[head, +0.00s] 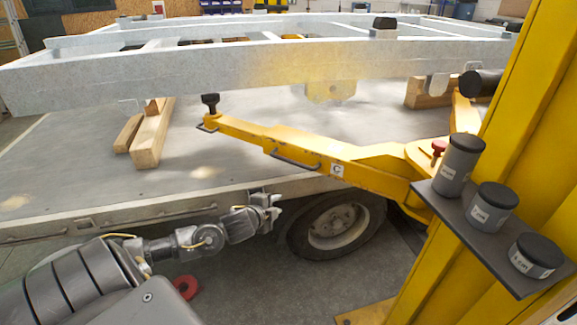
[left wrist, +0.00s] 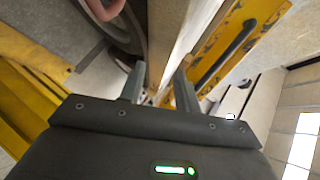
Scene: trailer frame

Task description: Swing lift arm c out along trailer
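The yellow lift arm C (head: 318,163) reaches left from the yellow post (head: 525,110), over the flatbed and below the grey trailer frame (head: 190,78). It bears a "C" label, a dark bar handle (head: 293,160) and an upright black pad (head: 210,104) at its free end. My left gripper (head: 273,207) is below the arm and its handle, beside the flatbed's side edge, apart from the arm. In the left wrist view the gripper (left wrist: 160,92) is open, with nothing held between its fingers. The arm (left wrist: 205,65) and handle (left wrist: 238,40) show beyond the fingers, to the right. My right gripper is out of view.
The flatbed (head: 70,165) has a wheel (head: 335,225) close to my left gripper. Wooden blocks (head: 150,135) lie on the bed. A dark shelf (head: 480,230) on the post carries three labelled cylinders. A red ring (head: 186,287) lies on the floor.

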